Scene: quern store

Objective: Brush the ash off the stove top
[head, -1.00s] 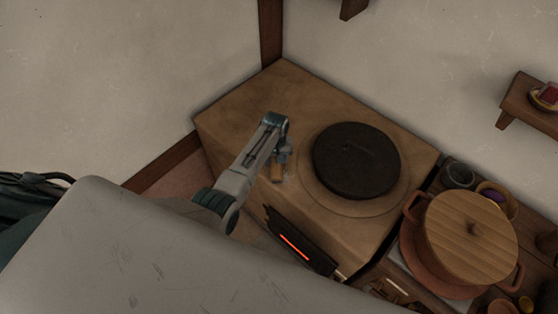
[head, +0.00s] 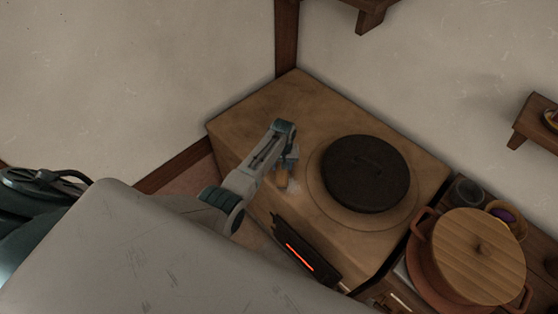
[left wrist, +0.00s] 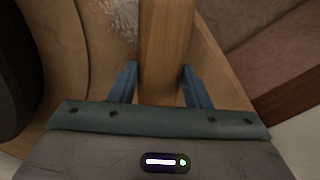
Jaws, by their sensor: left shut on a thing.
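The stove (head: 300,101) is a tan block with a round black plate (head: 366,173) on top. My left gripper (head: 288,163) is over the stove top, left of the plate. In the left wrist view its blue fingers (left wrist: 160,82) are shut on a wooden handle (left wrist: 166,40), probably a brush's; its far end is out of that view. The handle's lower part shows in the head view (head: 281,180). A pale, speckled patch that looks like ash (left wrist: 122,12) lies beside the handle; it shows faintly in the head view (head: 294,188). My right gripper is not in view.
A dark fire door with a glowing red slit (head: 300,257) is on the stove's front. A lidded pot (head: 478,255), a dark cup (head: 467,191) and a bowl (head: 507,216) stand right of the stove. Walls close in behind; a wall shelf (head: 538,125) is at the right.

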